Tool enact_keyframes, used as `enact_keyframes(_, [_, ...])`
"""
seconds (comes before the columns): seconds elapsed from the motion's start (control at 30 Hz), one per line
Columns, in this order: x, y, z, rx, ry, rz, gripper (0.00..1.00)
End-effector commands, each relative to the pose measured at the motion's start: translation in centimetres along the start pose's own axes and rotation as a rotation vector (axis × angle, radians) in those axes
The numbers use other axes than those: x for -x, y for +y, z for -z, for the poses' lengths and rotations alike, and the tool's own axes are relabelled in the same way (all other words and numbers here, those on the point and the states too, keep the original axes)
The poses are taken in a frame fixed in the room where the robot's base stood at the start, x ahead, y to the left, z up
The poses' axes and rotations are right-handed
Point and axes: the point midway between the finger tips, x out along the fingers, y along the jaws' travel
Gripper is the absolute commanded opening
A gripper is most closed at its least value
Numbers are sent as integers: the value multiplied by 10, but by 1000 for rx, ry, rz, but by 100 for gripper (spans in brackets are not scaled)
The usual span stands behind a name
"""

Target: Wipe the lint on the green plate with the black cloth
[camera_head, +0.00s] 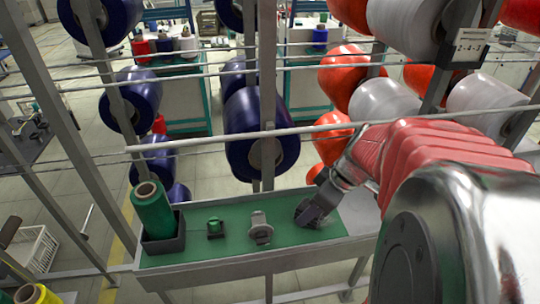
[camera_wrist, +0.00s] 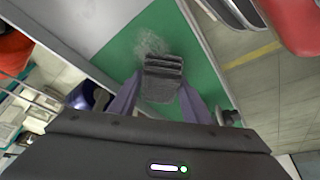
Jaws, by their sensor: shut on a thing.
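The green plate (camera_head: 285,235) is a long strip along a metal bench; part of it also shows in the wrist view (camera_wrist: 196,45). My gripper (camera_head: 312,212) is low over its right part, and in the wrist view its two fingers (camera_wrist: 160,97) are shut on the black cloth (camera_wrist: 162,66). The cloth looks folded, with its layered edge beyond the fingertips. A pale, wispy patch of lint (camera_wrist: 151,43) lies on the green just beyond the cloth edge. I cannot tell whether the cloth touches the plate.
On the plate, left of my gripper, are a grey metal fitting (camera_head: 260,229), a small green-topped block (camera_head: 215,228) and a green spool (camera_head: 152,209) in a dark holder (camera_head: 163,241). A rack with blue, orange and white bobbins stands behind, with a horizontal bar (camera_head: 245,136) above the plate.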

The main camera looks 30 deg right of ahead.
Motion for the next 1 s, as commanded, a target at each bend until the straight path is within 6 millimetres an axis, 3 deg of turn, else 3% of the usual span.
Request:
enact_keyframes(0.43, [-1, -26, 16, -11, 0, -4, 22])
enact_keyframes(1.0, [51, -26, 36, -12, 1, -7, 22])
